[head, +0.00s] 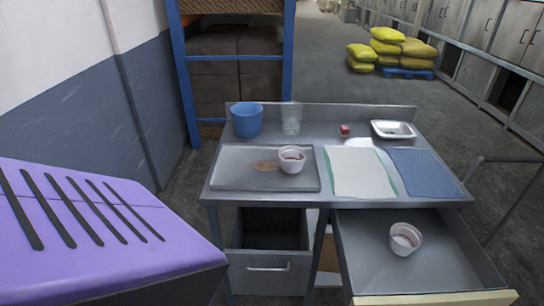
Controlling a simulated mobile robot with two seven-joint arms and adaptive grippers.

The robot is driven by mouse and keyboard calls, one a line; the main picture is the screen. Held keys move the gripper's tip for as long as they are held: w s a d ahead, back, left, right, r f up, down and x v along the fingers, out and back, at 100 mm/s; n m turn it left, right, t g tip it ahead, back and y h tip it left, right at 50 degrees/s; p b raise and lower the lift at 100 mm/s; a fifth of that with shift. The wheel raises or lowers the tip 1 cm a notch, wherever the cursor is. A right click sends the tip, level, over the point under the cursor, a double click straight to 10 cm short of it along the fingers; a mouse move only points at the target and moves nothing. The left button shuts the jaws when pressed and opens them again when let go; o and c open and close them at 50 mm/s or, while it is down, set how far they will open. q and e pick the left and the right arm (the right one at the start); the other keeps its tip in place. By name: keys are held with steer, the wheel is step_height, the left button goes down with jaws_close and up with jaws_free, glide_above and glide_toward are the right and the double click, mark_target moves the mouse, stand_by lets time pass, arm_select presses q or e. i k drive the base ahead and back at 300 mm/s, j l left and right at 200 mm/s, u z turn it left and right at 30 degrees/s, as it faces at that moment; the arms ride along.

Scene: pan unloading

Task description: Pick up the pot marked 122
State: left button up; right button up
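Two small white pots show in the head view. One white pot (292,160) stands upright on the grey tray (232,180) at the left of the metal table, beside a brown stain. The other white pot (405,239) stands inside the open right drawer (365,262). Both have something reddish or dark inside. No number can be read on either pot, so I cannot tell which is marked 122. Neither of my grippers is in view.
On the table (334,192) are a blue bucket (246,122), a clear glass (291,120), a small red block (344,130), a white dish (393,130), a white-green cloth (358,172) and a blue mat (425,171). A purple slotted surface (120,255) fills the lower left.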

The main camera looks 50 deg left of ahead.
mark_target(291, 159)
steer(key=i+u, duration=0.1)
steer(key=u, duration=0.4)
steer(key=i+l+u, duration=0.1)
steer(key=u, duration=0.85)
steer(key=i+l, duration=0.05)
steer(key=l, duration=0.05)
